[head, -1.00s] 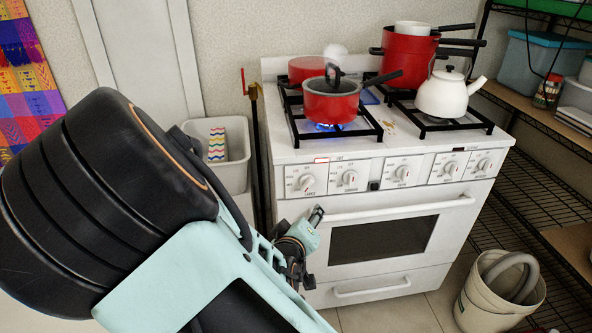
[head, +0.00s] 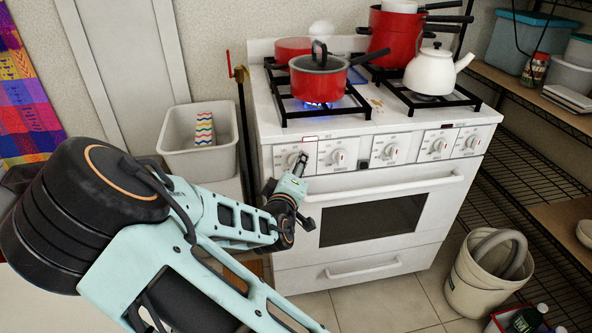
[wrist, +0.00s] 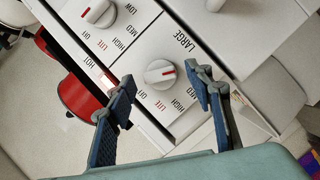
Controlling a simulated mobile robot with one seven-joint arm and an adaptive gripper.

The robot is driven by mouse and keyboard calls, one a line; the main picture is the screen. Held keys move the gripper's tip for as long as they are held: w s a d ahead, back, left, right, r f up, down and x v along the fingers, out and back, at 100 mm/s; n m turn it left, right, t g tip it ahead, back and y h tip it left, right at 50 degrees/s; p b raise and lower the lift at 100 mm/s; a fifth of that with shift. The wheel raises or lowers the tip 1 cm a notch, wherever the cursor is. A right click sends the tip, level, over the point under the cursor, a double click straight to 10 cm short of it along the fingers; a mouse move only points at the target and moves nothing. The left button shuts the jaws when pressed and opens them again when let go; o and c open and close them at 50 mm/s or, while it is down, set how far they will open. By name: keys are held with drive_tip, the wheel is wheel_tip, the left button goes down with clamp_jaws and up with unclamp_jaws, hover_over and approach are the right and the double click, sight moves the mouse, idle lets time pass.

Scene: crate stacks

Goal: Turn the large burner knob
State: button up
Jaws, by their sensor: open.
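The large burner knob (head: 290,159) is the leftmost knob on the white stove's front panel. In the wrist view my gripper (wrist: 160,80) is open, with one blue-padded finger on each side of the knob. The fingers appear apart from the knob, though contact is hard to judge.
A second knob (head: 337,158) sits close to the right. The oven handle (head: 385,188) juts out below the panel. A red pot (head: 318,78) stands over a lit blue flame above. A grey bin (head: 172,150) stands left of the stove.

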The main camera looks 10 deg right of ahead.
drive_tip(key=shift+w+d+f, duration=0.15)
drive_tip(key=shift+w+d, duration=0.1)
drive_tip(key=shift+w, duration=0.4)
drive_tip(key=shift+c, duration=0.7)
drive_tip(key=c, duration=1)
